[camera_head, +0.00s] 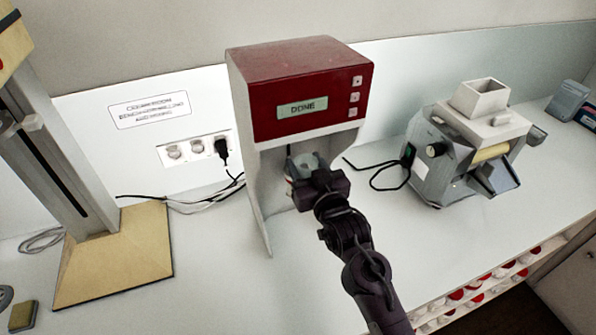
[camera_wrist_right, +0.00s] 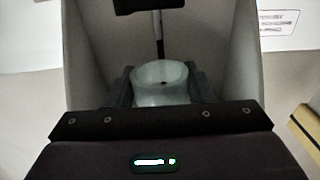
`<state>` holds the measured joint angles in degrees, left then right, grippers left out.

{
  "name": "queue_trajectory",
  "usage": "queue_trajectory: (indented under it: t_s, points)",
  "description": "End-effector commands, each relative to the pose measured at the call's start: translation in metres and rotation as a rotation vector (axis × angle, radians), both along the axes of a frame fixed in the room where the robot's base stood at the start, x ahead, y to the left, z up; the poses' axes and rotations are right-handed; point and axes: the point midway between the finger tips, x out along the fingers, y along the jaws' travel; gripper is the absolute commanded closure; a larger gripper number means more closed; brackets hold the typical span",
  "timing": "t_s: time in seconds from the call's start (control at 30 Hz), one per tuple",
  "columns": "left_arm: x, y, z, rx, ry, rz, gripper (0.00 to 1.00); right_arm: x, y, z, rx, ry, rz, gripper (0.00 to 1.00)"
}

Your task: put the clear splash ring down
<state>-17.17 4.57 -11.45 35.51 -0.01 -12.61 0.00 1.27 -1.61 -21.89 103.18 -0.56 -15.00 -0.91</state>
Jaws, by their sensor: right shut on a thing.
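The clear splash ring (camera_wrist_right: 160,84) is a pale, see-through round collar. In the right wrist view it sits between the two fingers of my right gripper (camera_wrist_right: 162,88), which is shut on it. In the head view my right gripper (camera_head: 304,172) reaches into the open bay of the red-topped mixing machine (camera_head: 300,95), and the ring (camera_head: 305,160) shows only partly past the gripper. A thin dark shaft (camera_wrist_right: 158,35) stands behind or above the ring in the wrist view. I cannot tell whether the ring touches anything below. My left gripper is not in view.
The machine's display (camera_head: 303,107) reads "DONE". A grey mill (camera_head: 465,150) with a white hopper stands to the right. A stand with a tan base (camera_head: 115,260) is at left. Black cables lie behind. The white counter (camera_head: 215,300) is clear in front of the machine's left side.

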Motion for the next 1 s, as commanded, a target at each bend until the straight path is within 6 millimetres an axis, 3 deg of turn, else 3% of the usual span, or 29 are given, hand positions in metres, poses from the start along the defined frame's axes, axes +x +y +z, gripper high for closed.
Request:
queue_trajectory:
  t_s: [0.57,0.77,1.0]
  points:
    - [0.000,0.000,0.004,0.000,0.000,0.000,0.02,-0.014,-0.007,-0.004,0.002,0.001,-0.004,0.75]
    - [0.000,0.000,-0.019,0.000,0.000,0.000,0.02,-0.038,-0.035,-0.045,0.016,0.013,-0.063,0.75]
    - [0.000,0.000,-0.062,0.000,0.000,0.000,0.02,-0.097,-0.096,-0.109,0.030,0.021,-0.195,0.75]
